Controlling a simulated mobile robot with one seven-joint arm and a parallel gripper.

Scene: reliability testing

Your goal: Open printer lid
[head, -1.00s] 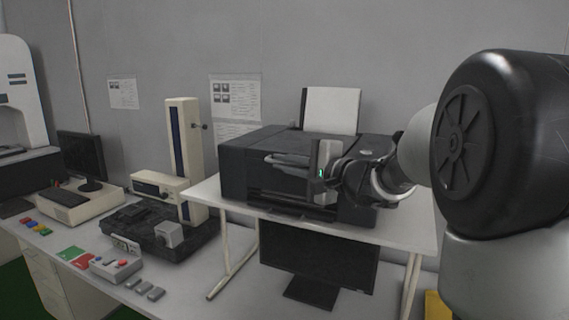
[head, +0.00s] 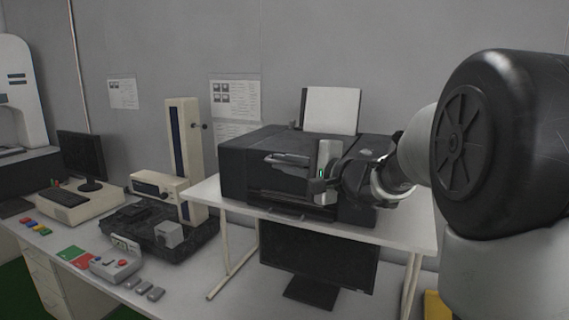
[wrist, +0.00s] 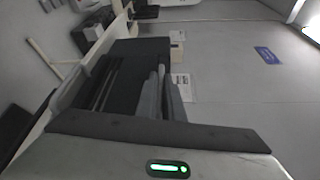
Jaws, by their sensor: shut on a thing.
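The black printer (head: 237,172) stands on a white raised shelf in the head view, with its lid (head: 262,138) lying flat on top. It also shows in the wrist view (wrist: 127,72), turned sideways. My gripper (head: 271,158) reaches in from the right along the printer's upper front edge. Its fingers (wrist: 160,72) point along the front of the printer in the wrist view. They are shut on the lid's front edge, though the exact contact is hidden. My gripper's body covers part of the printer's right front.
A white sheet (head: 331,109) stands upright behind the printer. A monitor (head: 318,262) is under the white shelf (head: 405,232). A beige column device (head: 185,150) and a grey box with buttons (head: 116,268) stand to the left. The wall is close behind.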

